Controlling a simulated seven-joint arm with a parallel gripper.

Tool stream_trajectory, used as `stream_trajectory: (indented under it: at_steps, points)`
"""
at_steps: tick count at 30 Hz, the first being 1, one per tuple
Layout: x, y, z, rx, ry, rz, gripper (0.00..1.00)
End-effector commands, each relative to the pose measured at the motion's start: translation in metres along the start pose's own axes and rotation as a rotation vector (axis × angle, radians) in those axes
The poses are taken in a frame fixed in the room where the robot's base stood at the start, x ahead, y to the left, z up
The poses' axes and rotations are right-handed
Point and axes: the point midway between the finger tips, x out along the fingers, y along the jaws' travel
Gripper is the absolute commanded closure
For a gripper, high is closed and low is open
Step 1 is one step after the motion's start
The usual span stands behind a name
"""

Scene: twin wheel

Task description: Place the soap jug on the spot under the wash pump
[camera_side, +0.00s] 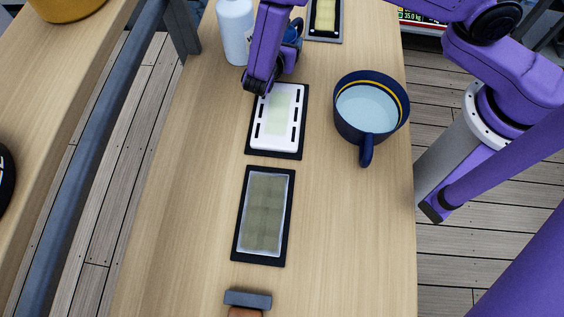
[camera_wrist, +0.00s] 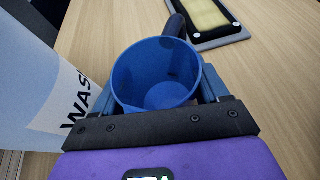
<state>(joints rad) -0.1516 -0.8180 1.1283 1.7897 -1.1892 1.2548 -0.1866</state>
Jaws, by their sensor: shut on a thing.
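The blue soap jug (camera_wrist: 150,62) is upright and open-topped in the wrist view, with a dark handle on its far side. My gripper (camera_wrist: 157,95) is shut on it, one finger at each side. In the side view the jug (camera_side: 293,33) shows only partly behind my purple arm. The pale wash pump (camera_side: 235,32) stands just left of my arm; its lettered side (camera_wrist: 50,85) fills the left of the wrist view, close to the jug. Its top is out of frame. I cannot see the spot under it, nor tell whether the jug touches the table.
A large navy cup (camera_side: 346,88) of pale blue liquid stands right of a white slotted tray (camera_side: 272,140). A dark-framed tray (camera_side: 239,215) lies nearer, with a grey-headed tool (camera_side: 247,299) below. A yellow pad (camera_side: 325,15) lies in a frame at the back. The table's right front is clear.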

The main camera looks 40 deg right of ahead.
Motion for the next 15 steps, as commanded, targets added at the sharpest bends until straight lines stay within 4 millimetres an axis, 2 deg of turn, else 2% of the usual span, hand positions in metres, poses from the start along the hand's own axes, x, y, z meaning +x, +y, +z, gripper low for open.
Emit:
stream_trajectory:
  at_steps: [14, 15]
  points:
    - [0.0020, -0.0001, -0.0053, -0.001, -0.001, 0.000, 0.58]
    - [0.0021, -0.0001, -0.0054, 0.000, -0.001, 0.000, 0.20]
